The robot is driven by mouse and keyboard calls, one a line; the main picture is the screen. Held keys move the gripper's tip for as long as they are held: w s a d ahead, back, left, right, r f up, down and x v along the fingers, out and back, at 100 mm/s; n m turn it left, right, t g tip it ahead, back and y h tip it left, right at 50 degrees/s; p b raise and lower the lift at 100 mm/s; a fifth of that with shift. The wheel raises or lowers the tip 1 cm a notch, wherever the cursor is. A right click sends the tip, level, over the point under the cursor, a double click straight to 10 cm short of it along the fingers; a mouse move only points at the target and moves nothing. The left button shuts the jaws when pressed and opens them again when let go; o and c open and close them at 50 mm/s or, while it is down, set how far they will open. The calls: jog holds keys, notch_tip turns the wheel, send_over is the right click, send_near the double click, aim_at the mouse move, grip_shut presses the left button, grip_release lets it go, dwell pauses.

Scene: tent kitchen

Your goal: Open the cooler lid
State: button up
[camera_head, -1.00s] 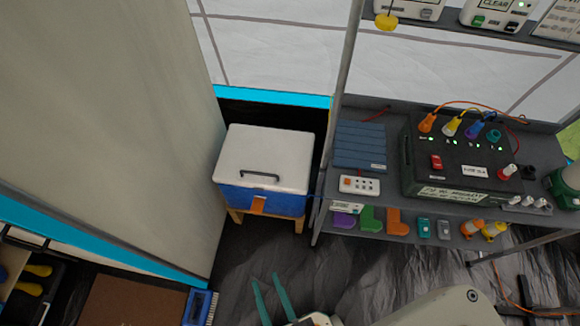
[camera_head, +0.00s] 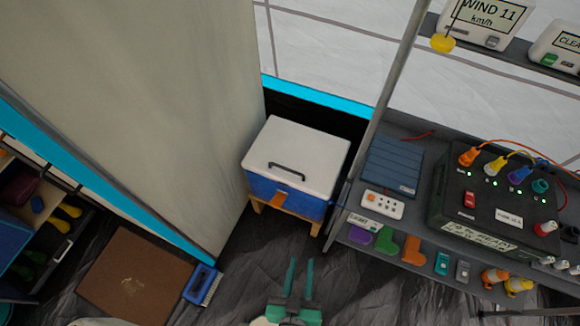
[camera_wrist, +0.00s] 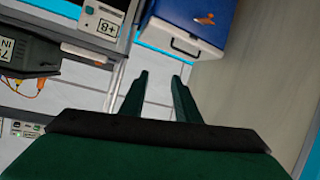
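The cooler (camera_head: 282,193) has a blue body and a white lid (camera_head: 300,147) with a dark handle (camera_head: 287,171). It stands on a low wooden stand (camera_head: 317,226) in the corner, and its lid is shut. An orange latch (camera_head: 280,200) is on its front. In the wrist view the cooler's blue side (camera_wrist: 190,17) shows at the top, with the white lid and handle (camera_wrist: 186,48) below it. My gripper (camera_head: 300,262) is in front of the cooler, apart from it. Its two green fingers are spread and empty, as the wrist view also shows (camera_wrist: 160,82).
A metal shelf (camera_head: 399,122) with a power box (camera_head: 495,205) and small items stands right of the cooler. A pale partition (camera_head: 150,110) is on the left. A brown mat (camera_head: 135,275) and a blue brush (camera_head: 201,285) lie on the floor. Dark floor is clear before the cooler.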

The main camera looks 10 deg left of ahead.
jog(key=w+a+f+n+g, duration=0.2)
jog(key=w+f+n+g, duration=0.15)
jog(key=w+f, duration=0.8)
jog(key=n+g, duration=0.8)
jog(key=n, duration=0.2)
send_near(286, 170)
jog(key=shift+h, duration=0.4)
jog(key=f, duration=0.2)
jog(key=w+f, duration=0.1)
jog(key=f, duration=0.4)
jog(key=shift+w+a+f, duration=0.1)
jog(key=shift+w+f, duration=0.05)
jog(key=shift+w, duration=0.15)
jog(key=shift+c, duration=0.6)
jog(key=shift+w, duration=0.1)
grip_shut()
